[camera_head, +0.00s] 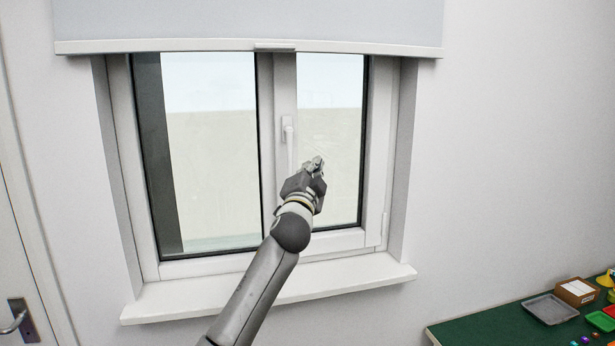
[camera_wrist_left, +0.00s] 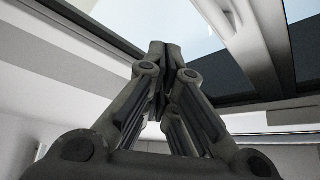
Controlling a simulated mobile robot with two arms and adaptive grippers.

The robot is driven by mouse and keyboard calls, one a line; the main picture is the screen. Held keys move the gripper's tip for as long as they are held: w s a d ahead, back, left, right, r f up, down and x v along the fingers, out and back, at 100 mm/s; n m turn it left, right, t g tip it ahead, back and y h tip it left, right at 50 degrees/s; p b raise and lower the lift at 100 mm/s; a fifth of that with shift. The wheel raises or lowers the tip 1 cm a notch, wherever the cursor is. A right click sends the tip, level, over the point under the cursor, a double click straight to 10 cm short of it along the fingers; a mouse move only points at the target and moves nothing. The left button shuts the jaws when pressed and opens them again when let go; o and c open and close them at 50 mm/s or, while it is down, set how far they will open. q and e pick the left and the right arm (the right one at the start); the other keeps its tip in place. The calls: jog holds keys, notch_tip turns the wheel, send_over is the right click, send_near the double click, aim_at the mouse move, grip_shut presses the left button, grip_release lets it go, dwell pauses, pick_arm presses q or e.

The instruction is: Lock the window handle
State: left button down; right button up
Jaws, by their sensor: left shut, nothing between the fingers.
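The white window handle (camera_head: 289,135) is on the middle frame post of the window, in the head view. Its lever points straight down, and its lower end is close to or behind my gripper in the picture. My left gripper (camera_head: 317,163) is in front of the right pane, just right of and below the handle. I cannot tell whether it touches the handle. In the left wrist view the gripper's fingers (camera_wrist_left: 165,50) are together with nothing between them. The handle is not clearly seen in that view. My right gripper is not in view.
A white window sill (camera_head: 350,278) juts out below the window, and a blind (camera_head: 250,22) hangs above. A green table (camera_head: 490,328) with a grey tray (camera_head: 550,309) and a cardboard box (camera_head: 577,291) stands at the lower right. A door handle (camera_head: 20,320) is at the lower left.

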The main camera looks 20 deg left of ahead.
pick_arm(q)
jog(key=s+b, duration=0.1)
jog(key=s, duration=0.3)
jog(key=shift+d, duration=0.1)
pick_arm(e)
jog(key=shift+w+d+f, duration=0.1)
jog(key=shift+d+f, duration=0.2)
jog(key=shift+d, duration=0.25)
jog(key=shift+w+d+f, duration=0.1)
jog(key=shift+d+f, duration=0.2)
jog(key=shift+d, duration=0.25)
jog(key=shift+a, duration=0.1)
